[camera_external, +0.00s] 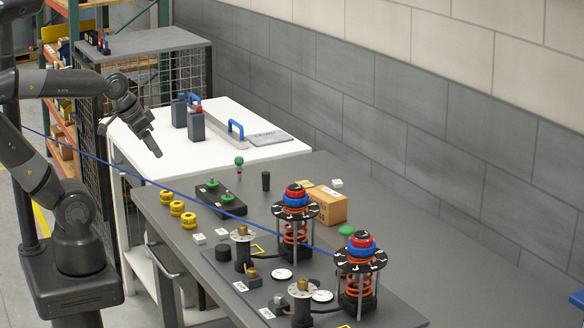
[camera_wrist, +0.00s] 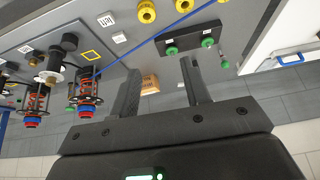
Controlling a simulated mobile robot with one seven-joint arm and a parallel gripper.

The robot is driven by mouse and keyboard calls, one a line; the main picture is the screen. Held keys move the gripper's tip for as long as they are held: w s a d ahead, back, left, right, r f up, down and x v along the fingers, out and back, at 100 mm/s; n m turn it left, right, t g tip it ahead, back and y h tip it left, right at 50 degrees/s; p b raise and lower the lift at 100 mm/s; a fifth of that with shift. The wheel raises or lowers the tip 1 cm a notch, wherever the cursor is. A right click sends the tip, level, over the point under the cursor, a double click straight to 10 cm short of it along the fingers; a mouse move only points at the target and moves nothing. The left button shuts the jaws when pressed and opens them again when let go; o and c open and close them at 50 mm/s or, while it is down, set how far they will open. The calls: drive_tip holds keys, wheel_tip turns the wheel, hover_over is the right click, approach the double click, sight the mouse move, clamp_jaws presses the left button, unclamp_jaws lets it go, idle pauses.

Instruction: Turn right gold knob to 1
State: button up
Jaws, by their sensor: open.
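Two gold knobs stand on black posts with pale dial discs on the dark grey panel in the external view. The right gold knob (camera_external: 302,286) is nearest the front, and the left gold knob (camera_external: 242,231) is farther back. A lower brass fitting (camera_external: 252,274) sits between them. Dial markings are too small to read. In the wrist view a gold knob (camera_wrist: 49,76) shows at the left; I cannot tell which one. My gripper (camera_external: 156,150) is open and empty, above the white table's near edge, well left of the knobs. Its two fingers (camera_wrist: 160,68) are apart in the wrist view.
Two spring towers with red and blue tops (camera_external: 295,195) (camera_external: 361,243) stand behind the knobs. A cardboard box (camera_external: 328,206), yellow rings (camera_external: 177,208) and a black block with green buttons (camera_external: 221,198) share the grey table. A blue line crosses the external view diagonally.

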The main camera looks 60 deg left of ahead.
drive_tip(key=w+d+r+m+g, duration=0.1)
drive_tip(key=w+d+r+m, duration=0.45)
drive_tip(key=w+d, duration=0.35)
drive_tip(key=w+d+r+m+g, duration=0.1)
drive_tip(key=w+d+r+m, duration=0.3)
drive_tip(key=d, duration=0.5)
drive_tip(key=m+g, duration=0.4)
drive_tip(key=m, duration=1)
hover_over(303, 280)
wheel_tip(303, 280, down, 10)
drive_tip(key=r, duration=0.1)
wheel_tip(303, 280, down, 11)
drive_tip(key=shift+r, duration=0.1)
